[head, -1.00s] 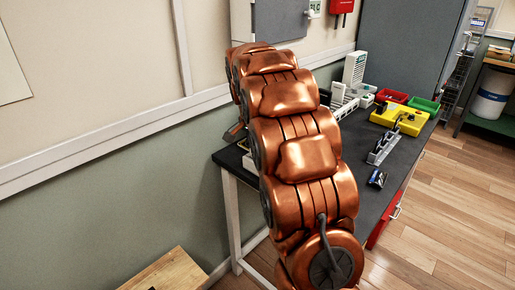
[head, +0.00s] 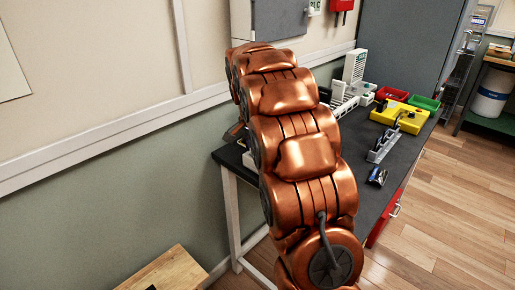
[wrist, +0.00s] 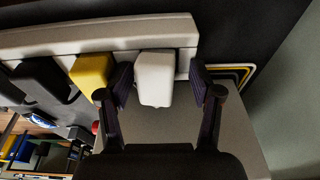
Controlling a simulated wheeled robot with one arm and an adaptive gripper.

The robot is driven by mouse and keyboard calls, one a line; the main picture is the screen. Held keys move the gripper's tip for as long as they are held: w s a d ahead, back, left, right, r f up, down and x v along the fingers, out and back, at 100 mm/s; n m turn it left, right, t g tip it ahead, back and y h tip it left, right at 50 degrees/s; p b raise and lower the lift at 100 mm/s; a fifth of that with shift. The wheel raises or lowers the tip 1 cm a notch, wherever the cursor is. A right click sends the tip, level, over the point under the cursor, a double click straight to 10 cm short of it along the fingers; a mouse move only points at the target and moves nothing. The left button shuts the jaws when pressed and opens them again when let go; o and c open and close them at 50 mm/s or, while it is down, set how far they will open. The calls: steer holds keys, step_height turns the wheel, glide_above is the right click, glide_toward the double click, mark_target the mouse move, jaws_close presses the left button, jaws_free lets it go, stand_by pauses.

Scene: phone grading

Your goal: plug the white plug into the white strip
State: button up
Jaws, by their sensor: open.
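In the wrist view, the white plug (wrist: 155,80) stands against the white strip (wrist: 60,40), at the strip's right end. Whether its pins are fully seated is hidden. My gripper (wrist: 159,72) is open, with one dark finger on each side of the white plug. The left finger is close to the plug, and a small gap shows at the right finger. A yellow plug (wrist: 91,72) and a black plug (wrist: 44,78) sit along the strip to the left. In the head view my arm hides the plug and gripper.
The yellow plug is close beside my left finger. The wall is close at left.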

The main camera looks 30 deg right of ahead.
steer(key=shift+r, duration=0.1)
step_height(320, 180, up, 12)
steer(key=a, duration=0.2)
steer(key=shift+s+a, duration=0.15)
steer(key=shift+s, duration=0.15)
steer(key=shift+a+f, duration=0.1)
steer(key=shift+f, duration=0.1)
steer(key=s+a+f+n+g+y, duration=0.1)
steer(key=s+a+f+n, duration=0.5)
steer(key=s, duration=0.7)
steer(key=s+a+f+n+g, duration=0.1)
steer(key=s+a+f+n, duration=0.3)
steer(key=s+a, duration=0.65)
steer(key=s+a+f+n+g+y, duration=0.15)
steer(key=s+a+f+n, duration=0.35)
steer(key=s, duration=1)
step_height(320, 180, up, 16)
steer(key=w+t+p, duration=0.1)
steer(key=p, duration=1.4)
steer(key=shift+d+f, duration=0.15)
steer(key=shift+d, duration=0.15)
steer(key=shift+w, duration=0.1)
